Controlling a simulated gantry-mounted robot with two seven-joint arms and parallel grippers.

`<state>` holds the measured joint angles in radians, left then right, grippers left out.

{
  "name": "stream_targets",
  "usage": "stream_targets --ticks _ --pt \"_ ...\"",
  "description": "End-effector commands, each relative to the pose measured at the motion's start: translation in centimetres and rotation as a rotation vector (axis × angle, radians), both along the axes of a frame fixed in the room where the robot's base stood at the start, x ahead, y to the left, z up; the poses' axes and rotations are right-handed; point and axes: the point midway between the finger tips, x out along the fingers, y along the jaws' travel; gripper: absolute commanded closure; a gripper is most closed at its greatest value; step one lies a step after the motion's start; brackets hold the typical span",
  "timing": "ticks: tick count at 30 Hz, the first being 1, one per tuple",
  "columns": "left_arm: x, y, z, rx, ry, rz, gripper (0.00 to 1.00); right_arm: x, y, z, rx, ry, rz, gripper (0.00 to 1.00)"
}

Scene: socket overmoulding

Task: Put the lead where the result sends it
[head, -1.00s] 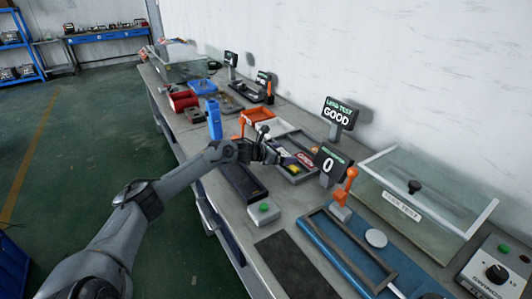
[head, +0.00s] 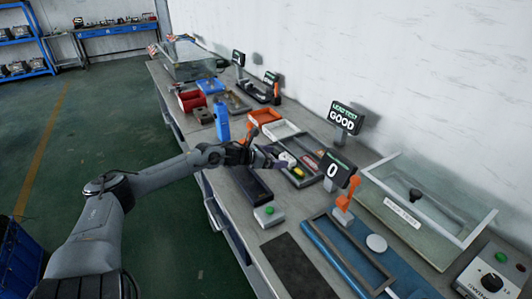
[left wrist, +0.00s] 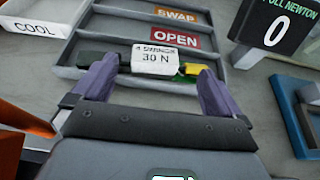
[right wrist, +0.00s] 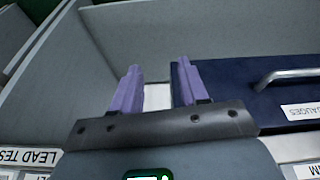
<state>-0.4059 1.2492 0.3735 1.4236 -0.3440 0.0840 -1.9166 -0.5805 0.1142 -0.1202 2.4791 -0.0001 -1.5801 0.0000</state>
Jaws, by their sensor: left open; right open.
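My left gripper (head: 274,160) is open above a grey compartment tray (left wrist: 95,50). In the left wrist view its fingers (left wrist: 157,67) stand apart on either side of a white card reading "30 N" (left wrist: 165,59). A yellow and green piece (left wrist: 198,71), perhaps part of the lead, lies beside the card, partly hidden by the right finger. Tray strips read SWAP (left wrist: 176,15) and OPEN (left wrist: 175,38). The lead test display (head: 343,116) reads GOOD. My right gripper (right wrist: 155,75) is open in the right wrist view, in front of a dark blue drawer (right wrist: 225,75) labelled GAUGES.
The pull display (head: 334,168) reads 0. A white tray marked COOL (left wrist: 38,28) is left of the compartment tray. A dark tray (head: 249,187), a green button (head: 269,210) and an orange lever (head: 346,195) stand close by.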

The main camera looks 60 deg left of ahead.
Motion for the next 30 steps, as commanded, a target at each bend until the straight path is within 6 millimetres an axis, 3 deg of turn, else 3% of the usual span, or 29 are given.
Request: stream_targets --ticks 3,12,30 --pt "-1.1 0.0 0.7 0.000 0.002 0.001 0.00 0.0 0.0 1.4 0.000 -0.001 0.000 0.56" --pt "-3.1 -0.2 1.4 -0.001 0.000 0.001 0.00 0.0 -0.1 2.7 -0.003 -0.001 0.002 0.56" --pt "-3.4 -0.1 1.6 0.002 -0.001 0.001 0.00 0.0 -0.2 2.9 -0.009 -0.001 0.005 0.56"
